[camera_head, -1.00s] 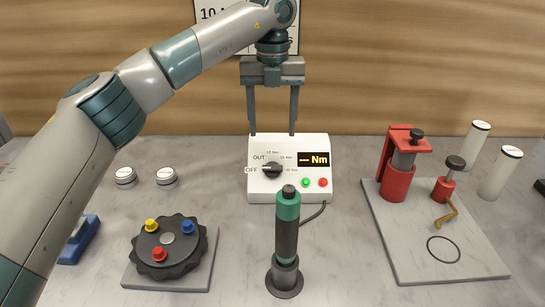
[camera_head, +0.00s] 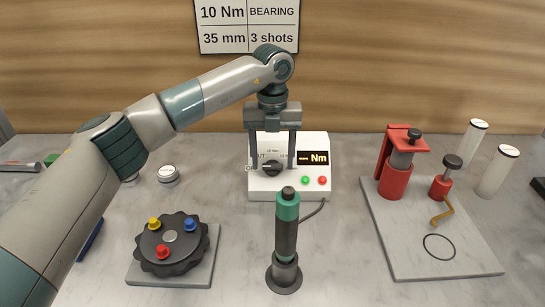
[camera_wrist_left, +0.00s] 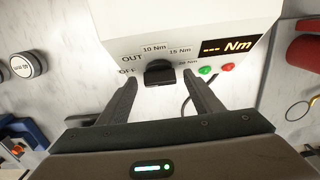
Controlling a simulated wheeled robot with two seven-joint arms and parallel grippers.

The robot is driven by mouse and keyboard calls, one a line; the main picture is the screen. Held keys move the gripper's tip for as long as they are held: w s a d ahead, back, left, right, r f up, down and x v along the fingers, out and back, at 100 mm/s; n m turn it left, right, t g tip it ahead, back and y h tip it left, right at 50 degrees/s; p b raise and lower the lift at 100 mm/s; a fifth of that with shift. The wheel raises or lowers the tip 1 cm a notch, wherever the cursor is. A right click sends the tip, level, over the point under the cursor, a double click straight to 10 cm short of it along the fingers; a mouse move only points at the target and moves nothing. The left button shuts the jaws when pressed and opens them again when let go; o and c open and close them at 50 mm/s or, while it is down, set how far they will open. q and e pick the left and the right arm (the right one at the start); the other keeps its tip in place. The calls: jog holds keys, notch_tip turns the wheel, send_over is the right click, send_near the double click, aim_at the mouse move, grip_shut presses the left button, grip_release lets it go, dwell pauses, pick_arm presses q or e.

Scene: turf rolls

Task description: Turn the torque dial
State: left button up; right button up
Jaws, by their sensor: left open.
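The torque dial (camera_head: 271,169) is a black knob on the front of a white control box (camera_head: 318,143). Around it are the labels OUT, OFF, 10 Nm, 15 Nm and a partly hidden one. Its exact setting is hard to read. The box display (camera_head: 313,158) shows dashes and "Nm". My left gripper (camera_head: 272,168) is open and points down, its fingers on either side of the dial in the head view. In the left wrist view the dial (camera_wrist_left: 160,74) lies just beyond and between the open fingertips (camera_wrist_left: 163,82), with gaps on both sides. My right gripper is out of view.
A green and black torque tool (camera_head: 286,230) stands upright in front of the box. A black disc with coloured knobs (camera_head: 171,245) is front left. A red press (camera_head: 396,180) stands on a board at right. A wall sign (camera_head: 248,25) reads 10 Nm, bearing, 35 mm, 3 shots.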

pick_arm(q)
jog(key=c, duration=1.1)
jog(key=shift+o, duration=0.2)
